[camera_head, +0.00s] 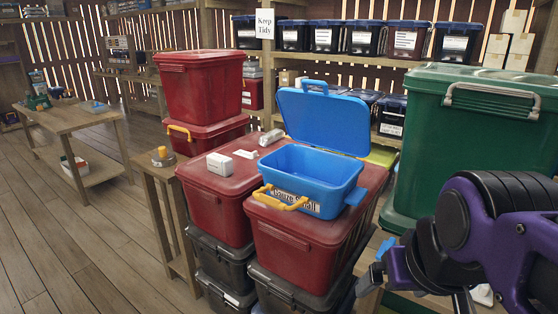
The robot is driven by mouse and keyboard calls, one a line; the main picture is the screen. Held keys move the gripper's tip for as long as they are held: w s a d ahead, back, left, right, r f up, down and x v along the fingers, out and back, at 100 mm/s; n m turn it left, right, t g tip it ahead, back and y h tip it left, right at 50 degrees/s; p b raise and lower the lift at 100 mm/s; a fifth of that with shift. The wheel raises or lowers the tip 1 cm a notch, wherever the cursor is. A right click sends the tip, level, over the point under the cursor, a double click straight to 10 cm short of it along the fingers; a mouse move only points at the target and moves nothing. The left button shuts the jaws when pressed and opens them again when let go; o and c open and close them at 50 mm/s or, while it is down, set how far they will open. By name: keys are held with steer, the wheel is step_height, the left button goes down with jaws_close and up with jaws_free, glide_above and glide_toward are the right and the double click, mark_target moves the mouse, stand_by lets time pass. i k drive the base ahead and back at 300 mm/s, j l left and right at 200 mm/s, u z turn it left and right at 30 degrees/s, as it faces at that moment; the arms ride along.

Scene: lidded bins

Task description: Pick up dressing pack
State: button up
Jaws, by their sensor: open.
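Several small white items lie on the red bin lids: a white box (220,164) at the front left, a small flat white packet (245,154) behind it, and a whitish pack (271,137) further back. I cannot tell which is the dressing pack. An open blue bin (318,187) with a raised blue lid (322,118) and a yellow handle stands beside them, its label partly readable as "Small". My gripper (418,290) is at the lower right, open, apart from these items and lower in the picture.
Red lidded bins (290,242) on dark bins carry the items. A large green bin (467,125) stands right, near my arm. More stacked red bins (200,90) are behind left. A small wooden stand (165,178) is left. The wooden floor (70,245) at left is clear.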

mark_target(221, 165)
steer(key=j+z, duration=0.15)
steer(key=z, duration=0.15)
steer(key=i+j+z, duration=0.1)
steer(key=z, duration=0.15)
steer(key=l+z, duration=0.25)
steer(key=z, duration=0.15)
steer(key=i+l+z, duration=0.1)
steer(key=l+z, duration=0.4)
steer(key=z, duration=0.25)
steer(key=i+l+z, duration=0.2)
steer(key=z, duration=0.15)
steer(key=u, duration=3.1)
